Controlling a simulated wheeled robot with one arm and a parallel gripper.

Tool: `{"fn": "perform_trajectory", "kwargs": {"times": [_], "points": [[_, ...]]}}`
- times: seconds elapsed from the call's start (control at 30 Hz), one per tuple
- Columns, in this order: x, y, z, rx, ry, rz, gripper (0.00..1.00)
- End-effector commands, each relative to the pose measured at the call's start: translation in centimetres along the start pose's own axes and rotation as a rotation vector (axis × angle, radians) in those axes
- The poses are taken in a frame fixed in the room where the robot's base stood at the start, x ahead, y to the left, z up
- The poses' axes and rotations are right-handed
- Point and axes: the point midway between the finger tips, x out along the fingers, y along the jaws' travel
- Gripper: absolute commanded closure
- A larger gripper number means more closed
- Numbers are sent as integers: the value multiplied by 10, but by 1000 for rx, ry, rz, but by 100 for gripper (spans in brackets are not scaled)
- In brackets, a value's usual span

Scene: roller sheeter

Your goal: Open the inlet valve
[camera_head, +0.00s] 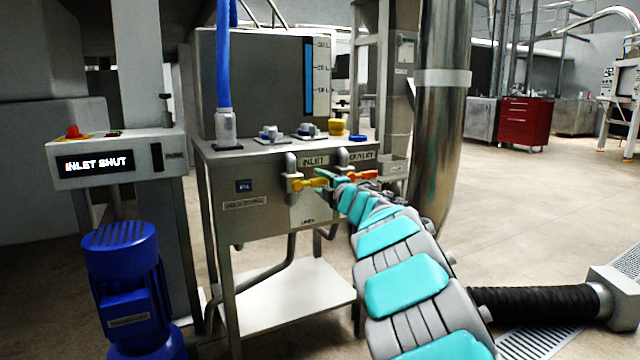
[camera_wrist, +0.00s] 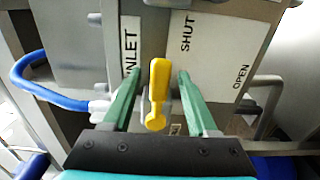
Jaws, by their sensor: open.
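The inlet valve's yellow lever handle (camera_head: 308,184) sits under the INLET label on the front of the steel tank stand. It lies level in the head view. In the wrist view the yellow handle (camera_wrist: 157,95) stands between the two green fingers of my gripper (camera_wrist: 153,100). The fingers are open, with a gap on each side of the handle. In the head view my gripper (camera_head: 334,178) is at the handle's right end, partly hidden by my arm. A plate (camera_wrist: 215,50) beside the handle reads SHUT and OPEN. A display (camera_head: 95,163) reads INLET SHUT.
An orange outlet handle (camera_head: 362,175) is just right of the inlet handle, close to my gripper. A blue motor (camera_head: 124,285) stands at the lower left. A large steel pipe (camera_head: 440,130) rises behind my arm. The floor at right is mostly open.

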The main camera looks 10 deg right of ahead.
Motion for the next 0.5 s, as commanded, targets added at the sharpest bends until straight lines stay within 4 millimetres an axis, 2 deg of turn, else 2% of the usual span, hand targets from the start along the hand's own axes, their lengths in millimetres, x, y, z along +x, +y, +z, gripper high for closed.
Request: {"fn": "perform_trajectory", "kwargs": {"times": [0.2, 0.47, 0.5], "points": [[8, 0, 0, 1, 0, 1, 41], [9, 0, 0, 1, -1, 1, 41], [9, 0, 1, 1, -1, 0, 45]]}}
